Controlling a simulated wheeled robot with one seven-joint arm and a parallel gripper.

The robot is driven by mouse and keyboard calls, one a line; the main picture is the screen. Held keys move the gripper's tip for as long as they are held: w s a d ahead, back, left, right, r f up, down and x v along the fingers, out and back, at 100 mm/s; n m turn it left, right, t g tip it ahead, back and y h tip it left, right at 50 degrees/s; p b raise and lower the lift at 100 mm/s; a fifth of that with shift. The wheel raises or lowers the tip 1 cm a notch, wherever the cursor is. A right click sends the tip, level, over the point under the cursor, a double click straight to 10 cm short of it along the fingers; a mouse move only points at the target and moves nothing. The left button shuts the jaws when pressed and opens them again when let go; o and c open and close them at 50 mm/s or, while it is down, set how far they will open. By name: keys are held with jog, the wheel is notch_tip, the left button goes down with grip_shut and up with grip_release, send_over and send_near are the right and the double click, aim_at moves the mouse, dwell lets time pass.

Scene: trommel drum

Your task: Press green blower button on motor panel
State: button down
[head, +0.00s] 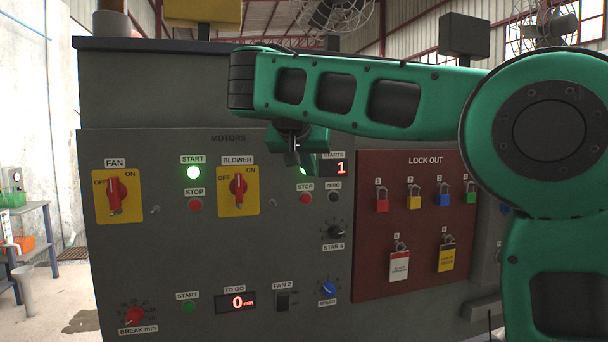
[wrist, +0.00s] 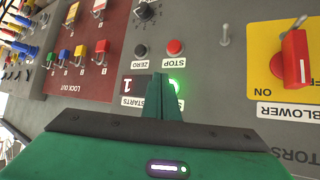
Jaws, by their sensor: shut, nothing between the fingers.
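The motor panel (head: 140,250) is a grey cabinet front labelled MOTORS. The blower's red rotary switch (head: 238,187) on its yellow plate also shows in the wrist view (wrist: 297,57). Right of it, the green blower button glows, mostly hidden behind my gripper; its lit edge shows in the wrist view (wrist: 179,86). My gripper (head: 307,164) is shut and empty, its fingertips (wrist: 164,80) right at the button. I cannot tell whether they touch it. The red blower stop button (head: 306,199) is just below. The STARTS display (head: 334,169) reads 1.
The fan's lit green start button (head: 193,172) and red stop button (head: 195,205) are left of the blower switch. A small black ZERO button (head: 333,197) is close to my fingers. A dark red lock-out board (head: 375,275) with several padlocks stands to the right.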

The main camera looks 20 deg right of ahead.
jog(key=shift+s, duration=2.5)
jog(key=s+d+f+g+y, duration=0.1)
jog(key=s+d+f+g, duration=0.2)
jog(key=s+d+f, duration=0.55)
jog(key=s+d+f+g, duration=0.2)
jog(key=s+d+f, duration=0.4)
jog(key=d+f, duration=0.45)
jog(key=s+f+g+y, duration=0.2)
jog(key=s+f, duration=0.6)
jog(key=s, duration=0.3)
jog(key=s+a+f+g+y, duration=0.1)
jog(key=s+f+g+y, duration=0.1)
jog(key=s+f, duration=0.7)
jog(key=s, duration=0.2)
jog(key=shift+s+y, duration=0.35)
jog(key=shift+y, duration=0.05)
jog(key=shift+a+f, duration=0.1)
